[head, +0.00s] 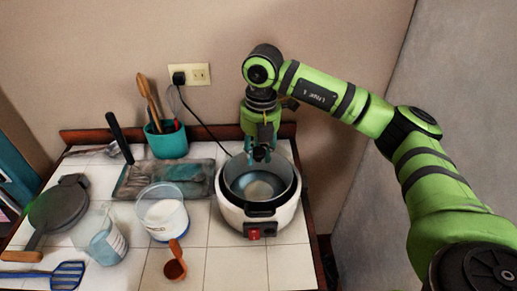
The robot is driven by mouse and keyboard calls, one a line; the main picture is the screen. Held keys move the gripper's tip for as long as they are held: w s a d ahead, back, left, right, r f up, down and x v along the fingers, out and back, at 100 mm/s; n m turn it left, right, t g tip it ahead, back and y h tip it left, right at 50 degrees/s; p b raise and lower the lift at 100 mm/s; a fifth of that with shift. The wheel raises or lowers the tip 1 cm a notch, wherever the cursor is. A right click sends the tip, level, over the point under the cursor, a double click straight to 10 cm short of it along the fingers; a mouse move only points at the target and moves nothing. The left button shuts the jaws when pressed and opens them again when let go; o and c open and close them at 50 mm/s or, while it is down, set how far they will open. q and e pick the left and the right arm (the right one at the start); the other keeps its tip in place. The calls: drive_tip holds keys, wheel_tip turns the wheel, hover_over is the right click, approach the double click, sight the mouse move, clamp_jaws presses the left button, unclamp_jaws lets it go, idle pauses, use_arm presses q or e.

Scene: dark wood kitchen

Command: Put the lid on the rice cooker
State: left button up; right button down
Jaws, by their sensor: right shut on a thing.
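The white rice cooker (284,215) stands at the right side of the tiled counter, with a red switch on its front. Its round grey metal pot shows inside it. My right gripper (261,155) points down over the back part of the cooker's opening. It is shut on what appears to be the lid, which is hard to make out against the pot. Whether the lid touches the rim I cannot tell. My left gripper is not in view.
A teal utensil pot (167,143), a grey tray (135,180) and a clear tub (163,213) stand left of the cooker. A brown scoop (175,265) lies in front. A cord runs from the wall outlet (201,74) behind the cooker. The counter's right edge is close to the cooker.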

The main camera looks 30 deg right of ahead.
drive_tip(key=shift+f+b, duration=0.4)
drive_tip(key=shift+f, duration=0.15)
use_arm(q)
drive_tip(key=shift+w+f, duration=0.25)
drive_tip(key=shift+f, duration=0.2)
use_arm(e)
drive_tip(key=c, duration=0.8)
unclamp_jaws()
drive_tip(key=shift+c, duration=0.2)
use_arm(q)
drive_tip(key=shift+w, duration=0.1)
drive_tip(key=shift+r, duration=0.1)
use_arm(e)
drive_tip(key=shift+r, duration=0.15)
